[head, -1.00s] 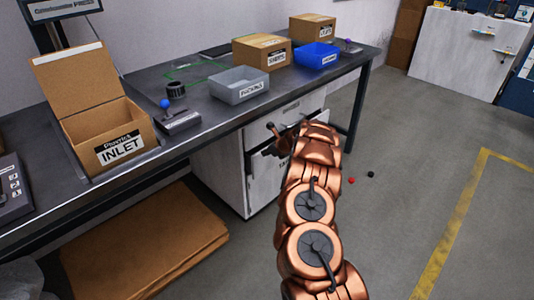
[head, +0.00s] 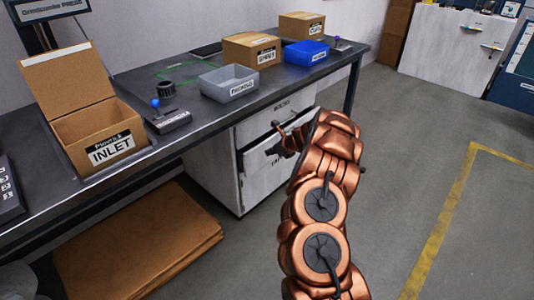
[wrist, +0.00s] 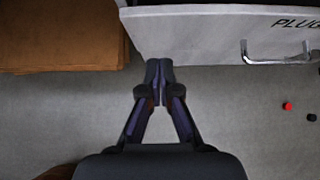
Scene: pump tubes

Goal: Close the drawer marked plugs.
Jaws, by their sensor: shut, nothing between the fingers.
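The drawer marked plugs (wrist: 215,35) spans the top of the wrist view, with its lettering and metal handle (wrist: 280,53) at the right. A thin strip along its upper edge shows, so it seems to stand out somewhat; how far I cannot tell. My gripper (wrist: 158,72) is shut and empty, its fingertips at the lower edge of the drawer front, left of the handle. Whether they touch it is unclear. In the head view the drawer front (head: 258,178) is in the white cabinet under the bench, partly hidden by my arm.
The white cabinet (head: 211,175) stands under the dark workbench (head: 200,138). Flat cardboard (head: 140,240) lies on the floor at left, also left of my gripper in the wrist view. A red piece (wrist: 287,106) and a black piece (wrist: 311,117) lie on the floor at right.

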